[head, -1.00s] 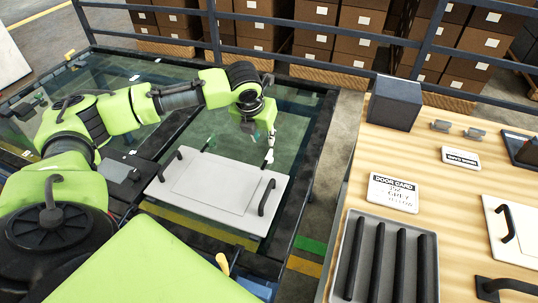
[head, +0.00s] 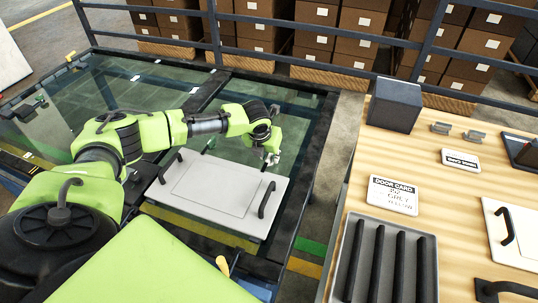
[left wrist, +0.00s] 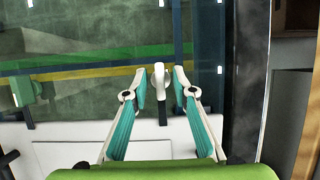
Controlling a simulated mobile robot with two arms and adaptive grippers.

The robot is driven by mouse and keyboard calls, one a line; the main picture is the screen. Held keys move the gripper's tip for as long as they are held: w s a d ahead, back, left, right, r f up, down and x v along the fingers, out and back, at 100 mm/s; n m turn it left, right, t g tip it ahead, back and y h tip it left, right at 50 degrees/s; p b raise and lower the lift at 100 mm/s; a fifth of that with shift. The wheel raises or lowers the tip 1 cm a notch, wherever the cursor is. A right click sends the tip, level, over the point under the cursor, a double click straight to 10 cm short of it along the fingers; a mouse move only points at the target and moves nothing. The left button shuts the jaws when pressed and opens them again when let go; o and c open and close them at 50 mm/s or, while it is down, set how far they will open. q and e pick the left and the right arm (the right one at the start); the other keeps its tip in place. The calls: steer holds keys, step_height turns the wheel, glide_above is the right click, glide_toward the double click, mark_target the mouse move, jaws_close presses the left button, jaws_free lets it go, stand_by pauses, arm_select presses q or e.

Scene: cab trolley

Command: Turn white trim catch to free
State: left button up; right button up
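A light grey-white trim panel (head: 225,190) with two black handles lies over the dark glass-topped frame in the head view; its edge also shows in the left wrist view (left wrist: 75,157). My left gripper (head: 268,158) is above the panel's far right corner. In the left wrist view my left gripper (left wrist: 160,78) is open, its teal-padded fingers apart. A small whitish knob-like piece, seemingly the white trim catch (left wrist: 159,76), shows between the fingertips, with a dark upright part below it. I cannot tell whether the fingers touch it. My right gripper is not in view.
A wooden table (head: 340,250) on the right holds a grey tray (head: 345,240) with black bars, a door card sign (head: 393,194) and a dark box (head: 395,103). A rail (head: 300,25) and stacked cartons stand behind. A dark frame edge (left wrist: 249,80) is right of my gripper.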

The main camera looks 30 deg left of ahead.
arm_select(q)
jaws_close()
steer(key=shift+r, duration=0.1)
